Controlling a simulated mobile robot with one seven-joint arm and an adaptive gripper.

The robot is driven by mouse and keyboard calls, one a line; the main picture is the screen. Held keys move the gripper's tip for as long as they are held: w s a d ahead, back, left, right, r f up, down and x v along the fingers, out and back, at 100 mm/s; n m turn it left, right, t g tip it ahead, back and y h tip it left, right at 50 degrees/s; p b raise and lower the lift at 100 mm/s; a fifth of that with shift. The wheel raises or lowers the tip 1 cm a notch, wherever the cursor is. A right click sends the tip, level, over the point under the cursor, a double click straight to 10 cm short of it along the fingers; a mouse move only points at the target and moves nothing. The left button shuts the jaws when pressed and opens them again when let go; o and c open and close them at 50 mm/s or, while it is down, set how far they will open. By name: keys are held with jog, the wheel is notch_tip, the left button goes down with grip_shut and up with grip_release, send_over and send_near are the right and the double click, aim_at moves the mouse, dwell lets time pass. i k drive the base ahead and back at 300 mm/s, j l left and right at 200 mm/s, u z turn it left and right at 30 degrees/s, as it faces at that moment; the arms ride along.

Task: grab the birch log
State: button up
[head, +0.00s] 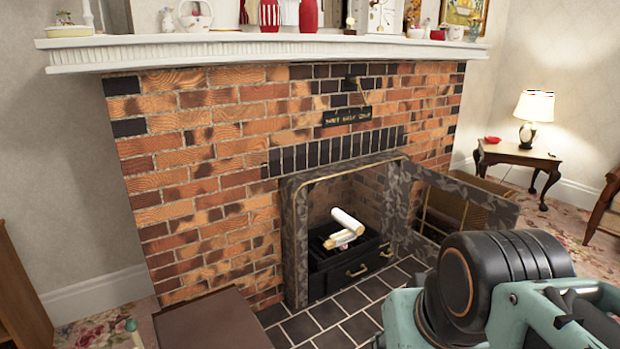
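Pale logs lie in the black grate inside the open fireplace. A white-barked log (347,221), which looks like birch, rests tilted on top of the pile. A shorter tan log (340,240) lies just below it. The grate (327,261) is a dark box with brass handles on its front. My arm shows at the lower right, teal and black, outside the fireplace and in front of it. My gripper's fingers are not visible in this view.
The patterned fireplace door (455,200) stands open to the right. Dark hearth tiles (328,312) lie before the opening. A brown box-like surface (212,322) is at the lower left. A side table (515,156) with a lamp stands at the far right.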

aim_at(351, 225)
jog(key=i+z, duration=0.45)
jog(key=i, duration=0.65)
jog(key=i+j, duration=0.1)
jog(key=i, duration=1.05)
jog(key=j+u, duration=0.05)
